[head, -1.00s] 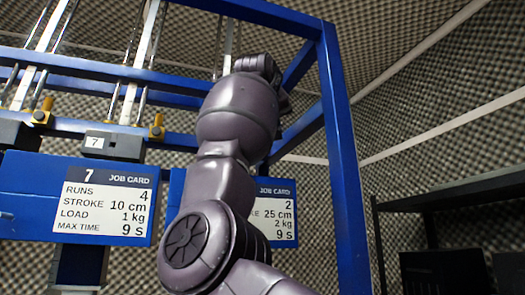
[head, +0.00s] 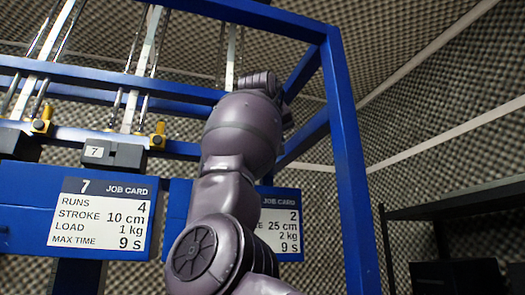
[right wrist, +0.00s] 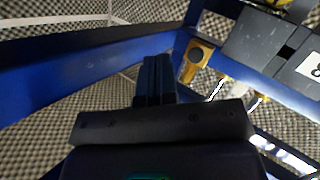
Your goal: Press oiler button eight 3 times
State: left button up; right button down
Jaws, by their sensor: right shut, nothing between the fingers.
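In the right wrist view, a yellow oiler block (right wrist: 194,61) with a round grey button on its face sits on a blue beam. It is beside a dark block (right wrist: 262,40) that carries a white label reading 8 (right wrist: 310,66), partly cut off by the picture's edge. My right gripper (right wrist: 157,64) is shut and empty, its fingertips just left of the oiler block. I cannot tell whether they touch it. In the head view my right arm rises in front of the frame and hides its fingers and oiler eight. My left gripper is out of view.
In the head view, two other yellow oilers (head: 157,135) sit on the blue frame (head: 350,170), one near the block labelled 7 (head: 113,153). A black shelf (head: 455,212) stands at the right.

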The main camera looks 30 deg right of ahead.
pick_arm(q)
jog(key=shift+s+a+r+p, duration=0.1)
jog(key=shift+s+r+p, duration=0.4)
jog(key=shift+p, duration=0.55)
pick_arm(e)
jog(key=w+d, duration=0.1)
jog(key=w, duration=0.6)
jog(key=shift+d, duration=0.35)
jog(key=shift+w, duration=0.1)
dwell(0.7)
jog(key=shift+w+d, duration=0.1)
jog(key=shift+w, duration=0.15)
jog(key=shift+w+d, duration=0.1)
jog(key=shift+w, duration=0.35)
dwell(0.9)
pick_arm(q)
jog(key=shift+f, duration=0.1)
pick_arm(e)
jog(key=shift+s, duration=0.15)
pick_arm(q)
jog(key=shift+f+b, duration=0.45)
jog(key=shift+b, duration=0.2)
pick_arm(e)
jog(key=shift+s+a, duration=0.2)
jog(key=shift+s, duration=0.5)
